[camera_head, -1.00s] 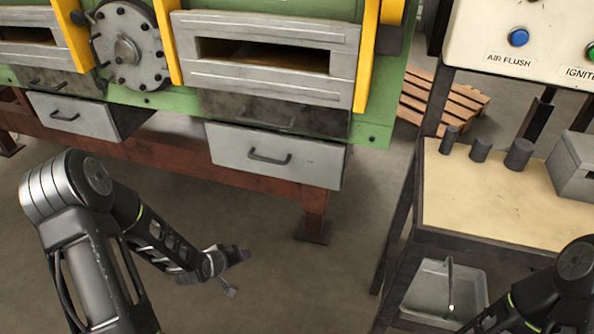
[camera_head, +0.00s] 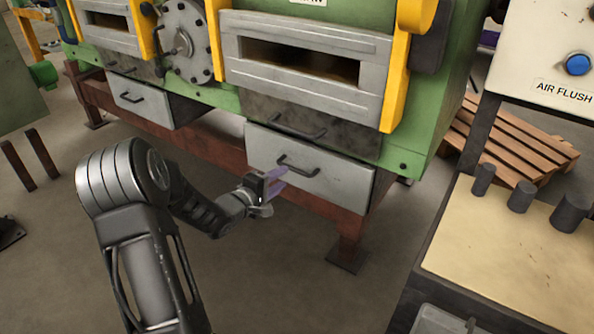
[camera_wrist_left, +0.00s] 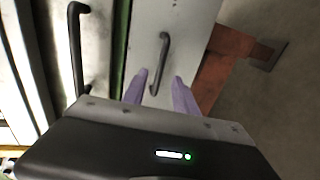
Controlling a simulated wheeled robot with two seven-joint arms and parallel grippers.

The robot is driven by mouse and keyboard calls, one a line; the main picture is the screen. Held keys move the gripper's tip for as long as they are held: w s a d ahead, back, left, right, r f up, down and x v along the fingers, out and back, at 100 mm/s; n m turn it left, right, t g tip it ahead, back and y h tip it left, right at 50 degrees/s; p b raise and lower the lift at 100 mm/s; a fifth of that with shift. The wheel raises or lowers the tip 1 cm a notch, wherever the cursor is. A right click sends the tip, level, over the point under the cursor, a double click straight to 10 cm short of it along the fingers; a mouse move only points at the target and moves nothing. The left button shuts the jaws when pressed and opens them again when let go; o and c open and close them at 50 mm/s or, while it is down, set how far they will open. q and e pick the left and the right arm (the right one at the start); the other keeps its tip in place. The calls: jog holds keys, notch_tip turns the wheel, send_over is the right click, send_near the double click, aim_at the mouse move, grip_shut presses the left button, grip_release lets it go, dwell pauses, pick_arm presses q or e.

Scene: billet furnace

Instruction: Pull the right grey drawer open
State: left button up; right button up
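The right grey drawer (camera_head: 330,182) is a light grey front with a dark bar handle (camera_head: 298,166), low on the green furnace. My left gripper (camera_head: 280,180) is just in front of this drawer, near the handle's left end. In the left wrist view its two purple fingers (camera_wrist_left: 158,88) are apart and empty, pointing at the handle (camera_wrist_left: 160,62), which lies beyond the fingertips and between their lines. My right gripper is not in view.
A darker panel with its own handle (camera_head: 298,128) sits directly above the drawer. A left grey drawer (camera_head: 140,104) is farther left. A workbench (camera_head: 500,250) with dark cylinders stands at the right, and a wooden pallet (camera_head: 510,140) lies behind it. The floor before the drawer is clear.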

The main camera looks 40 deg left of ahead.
aim_at(294, 171)
pick_arm(q)
jog(key=shift+b+x, duration=0.55)
jog(key=shift+x, duration=3.4)
jog(key=shift+c, duration=0.2)
grip_shut()
jog(key=shift+f, duration=0.1)
